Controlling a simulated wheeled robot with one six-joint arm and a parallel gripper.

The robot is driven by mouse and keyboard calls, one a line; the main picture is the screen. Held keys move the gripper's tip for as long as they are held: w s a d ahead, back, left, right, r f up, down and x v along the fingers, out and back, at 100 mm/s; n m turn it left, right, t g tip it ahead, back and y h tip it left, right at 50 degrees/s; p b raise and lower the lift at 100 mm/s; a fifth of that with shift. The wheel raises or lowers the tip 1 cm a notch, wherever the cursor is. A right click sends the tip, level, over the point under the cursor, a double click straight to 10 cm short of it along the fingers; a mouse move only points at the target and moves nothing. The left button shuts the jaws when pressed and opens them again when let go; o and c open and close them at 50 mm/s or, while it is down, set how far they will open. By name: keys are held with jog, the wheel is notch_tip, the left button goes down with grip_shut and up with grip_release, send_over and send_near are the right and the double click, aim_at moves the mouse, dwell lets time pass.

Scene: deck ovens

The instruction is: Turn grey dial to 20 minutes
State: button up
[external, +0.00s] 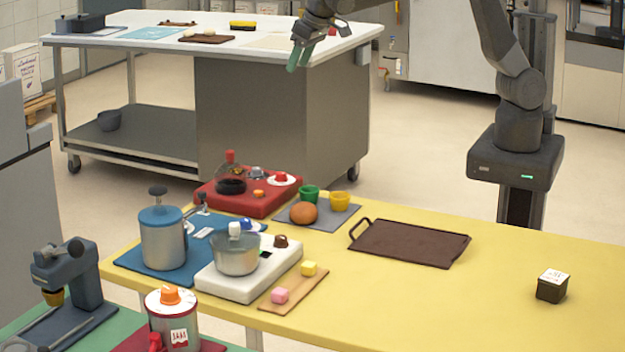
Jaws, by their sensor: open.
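A small grey knob (257,172) sits at the back of a red base unit (250,203) on the far left of the yellow table; it looks like the grey dial. Its markings are too small to read, so its setting cannot be told. A red knob (281,177) on a white disc is to its right. My gripper (299,58) has green fingertips. It is open and empty, up in the air, above and apart from the red unit in the picture, with the white worktable behind it.
A dark glass pot with a red top (231,182) stands on the red unit. A brown tray (410,242) lies right; the table's right side is mostly clear.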

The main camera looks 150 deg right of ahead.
jog(key=s+d+f+n+t+h+b, duration=0.25)
jog(key=s+d+f+n+b, duration=0.45)
jog(key=n, duration=0.5)
jog(key=s+d+f+n+t+h+b, duration=0.2)
jog(key=d+f+n+h+b, duration=0.25)
jog(key=d+n, duration=0.6)
jog(key=n+t+y+b, duration=0.75)
jog(key=n+b, duration=0.35)
jog(key=n, duration=1.6)
send_near(258, 168)
jog(key=shift+t+h, duration=0.3)
jog(key=shift+h, duration=0.15)
jog(key=x, duration=0.3)
jog(key=p+x, duration=0.1)
jog(key=x, duration=0.1)
jog(key=f+x, duration=0.1)
jog(key=x, duration=0.2)
jog(key=shift+w+f, duration=0.1)
jog(key=shift+w, duration=0.1)
jog(key=shift+c, duration=0.2)
jog(key=c, duration=0.9)
jog(key=shift+f, duration=0.1)
